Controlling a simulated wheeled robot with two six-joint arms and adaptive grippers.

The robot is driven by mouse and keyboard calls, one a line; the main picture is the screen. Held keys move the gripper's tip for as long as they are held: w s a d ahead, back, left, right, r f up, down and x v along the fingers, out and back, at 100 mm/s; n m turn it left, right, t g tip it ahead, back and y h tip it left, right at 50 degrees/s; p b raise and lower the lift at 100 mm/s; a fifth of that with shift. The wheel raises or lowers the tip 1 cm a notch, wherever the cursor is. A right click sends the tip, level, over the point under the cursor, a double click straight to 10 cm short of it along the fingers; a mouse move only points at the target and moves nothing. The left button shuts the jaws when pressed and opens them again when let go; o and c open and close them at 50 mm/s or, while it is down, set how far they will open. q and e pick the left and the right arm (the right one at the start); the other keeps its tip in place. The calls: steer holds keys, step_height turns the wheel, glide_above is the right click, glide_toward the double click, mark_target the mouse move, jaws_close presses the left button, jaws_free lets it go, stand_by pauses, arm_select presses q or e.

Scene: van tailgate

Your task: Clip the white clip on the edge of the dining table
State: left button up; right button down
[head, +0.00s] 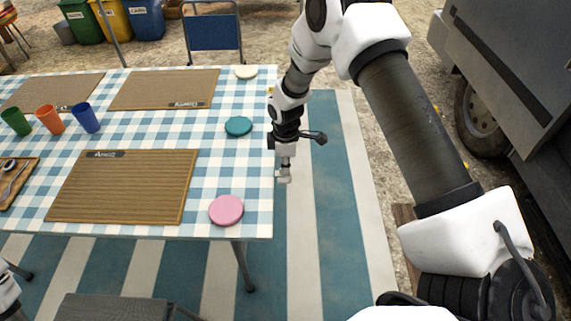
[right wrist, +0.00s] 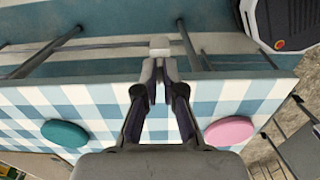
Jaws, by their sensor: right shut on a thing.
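The dining table (head: 262,215) has a blue-and-white checked cloth, and its right edge shows in the head view. My right gripper (head: 285,166) hangs just off that edge, pointing down. In the right wrist view its fingers (right wrist: 162,72) are closed together on a small white clip (right wrist: 160,47). The clip also shows in the head view (head: 284,179), low at the fingertips. It appears just outside the table edge; I cannot tell whether it touches the edge. My left gripper is out of view; only a bit of my left arm shows at the lower left.
Pink (head: 226,210), teal (head: 238,126) and cream (head: 246,72) discs lie near the table's right edge. Brown placemats (head: 125,187) and coloured cups (head: 50,119) stand farther left. A striped rug (head: 335,220) lies clear right of the table; a dark vehicle (head: 510,90) stands beyond.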

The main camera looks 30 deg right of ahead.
mark_target(275, 173)
steer(key=shift+a, duration=0.1)
stand_by(0.3)
steer(key=shift+w+a, duration=0.4)
steer(key=shift+a, duration=0.2)
steer(key=shift+w+a, duration=0.1)
steer(key=shift+w+a, duration=0.3)
steer(key=shift+a, duration=0.2)
steer(key=shift+w+a, duration=0.1)
steer(key=shift+w+a, duration=0.25)
steer(key=shift+a, duration=0.2)
stand_by(0.5)
steer(key=c, duration=1.2)
jaws_free()
